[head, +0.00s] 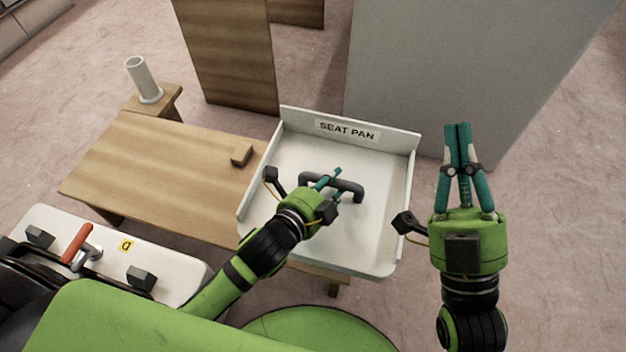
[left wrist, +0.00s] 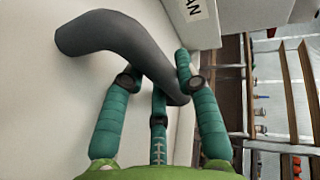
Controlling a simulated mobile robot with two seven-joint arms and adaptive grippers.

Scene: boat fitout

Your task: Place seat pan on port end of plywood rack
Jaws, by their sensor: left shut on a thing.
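The seat pan (head: 383,235) is a white tray with raised walls and a "SEAT PAN" label on its far wall. A dark grey handle (head: 349,187) stands up from its middle. The pan is over the right end of the wooden plywood rack (head: 160,170); whether it rests on it I cannot tell. My left gripper (head: 329,183) is shut on the handle, which also shows between its fingers in the left wrist view (left wrist: 118,38). My right gripper (head: 458,130) is empty, to the right of the pan, with its fingertips close together.
A white tube (head: 142,80) stands on a ledge at the rack's far left. A white panel with a red handle (head: 82,245) is at lower left. A grey wall block (head: 450,80) stands behind the pan.

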